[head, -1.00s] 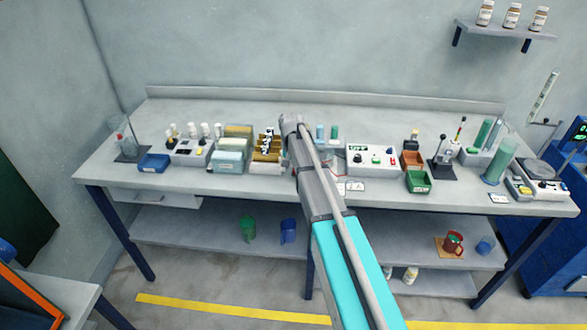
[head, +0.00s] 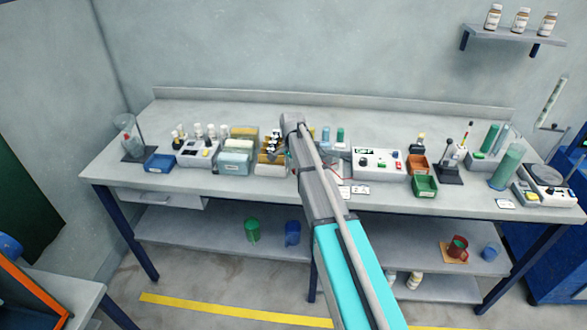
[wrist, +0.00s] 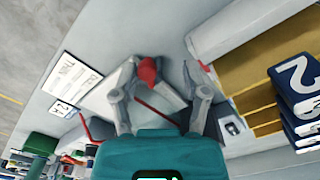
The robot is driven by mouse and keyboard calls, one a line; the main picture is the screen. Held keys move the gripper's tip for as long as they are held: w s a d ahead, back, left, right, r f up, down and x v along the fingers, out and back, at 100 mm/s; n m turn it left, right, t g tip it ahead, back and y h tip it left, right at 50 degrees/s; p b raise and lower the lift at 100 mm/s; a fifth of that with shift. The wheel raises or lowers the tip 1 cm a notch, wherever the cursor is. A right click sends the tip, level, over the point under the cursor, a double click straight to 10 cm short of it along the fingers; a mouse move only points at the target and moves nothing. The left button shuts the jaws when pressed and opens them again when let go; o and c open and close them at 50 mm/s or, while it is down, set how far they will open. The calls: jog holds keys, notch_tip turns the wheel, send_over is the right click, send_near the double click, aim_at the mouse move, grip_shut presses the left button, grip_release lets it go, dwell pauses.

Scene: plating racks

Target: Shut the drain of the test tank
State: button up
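In the wrist view a red knob-like part (wrist: 148,72) sits on a pale, clear-looking block (wrist: 165,92), which may be the test tank with its drain; I cannot tell for sure. My gripper (wrist: 163,65) is open around this spot, its two grey fingers apart. The red part lies between them, nearer the left fingertip; whether they touch is unclear. In the head view my own arm hides the gripper's fingers and most of this spot on the bench.
In the wrist view, a yellow-brown rack (wrist: 250,70) with dark blue numbered blocks (wrist: 297,85) stands close on the right. White cards (wrist: 70,85) lie left. In the head view, a white control box (head: 378,162) and green bin (head: 425,186) stand right of my arm.

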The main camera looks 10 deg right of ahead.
jog(key=shift+r+p, duration=6.6)
jog(key=shift+r, duration=0.4)
jog(key=s+f+n+b, duration=0.5)
jog(key=s+f+b, duration=0.8)
jog(key=f+b, duration=0.3)
jog(key=s+f+n+b, duration=0.6)
jog(key=s+f+b, duration=0.7)
jog(key=f+b, duration=0.3)
jog(key=shift+s+f+b, duration=0.3)
jog(key=shift+d, duration=0.1)
jog(key=shift+s, duration=0.6)
jog(key=shift+s, duration=0.1)
